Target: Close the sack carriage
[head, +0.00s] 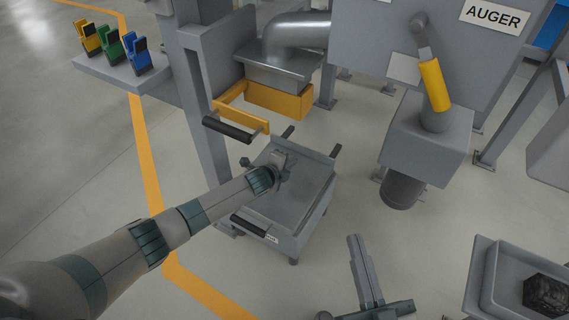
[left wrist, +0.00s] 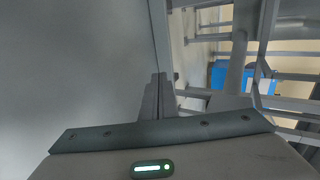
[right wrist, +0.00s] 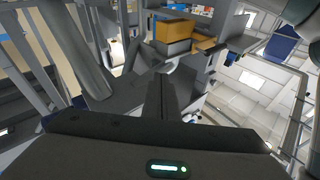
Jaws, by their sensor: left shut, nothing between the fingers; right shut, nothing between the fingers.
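The sack carriage appears to be the low grey tray-like unit (head: 305,197) standing below the spout. It has a black bar handle (head: 248,225) and a small white label at its near edge. My left gripper (head: 284,158) is over the far part of the carriage, away from the handle; whether it touches the carriage I cannot tell. Its shut, empty fingers show in the left wrist view (left wrist: 155,95), near a large plain grey surface. My right gripper (head: 355,245) is shut and empty, to the right of the carriage and apart from it.
A yellow frame (head: 242,117) with a black handle (head: 227,129) juts out beneath the metal spout (head: 295,45). Yellow, green and blue clips stand on a shelf (head: 115,72). The auger motor (head: 402,188) hangs at right. A grey bin (head: 488,285) holds dark material. Floor between is clear.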

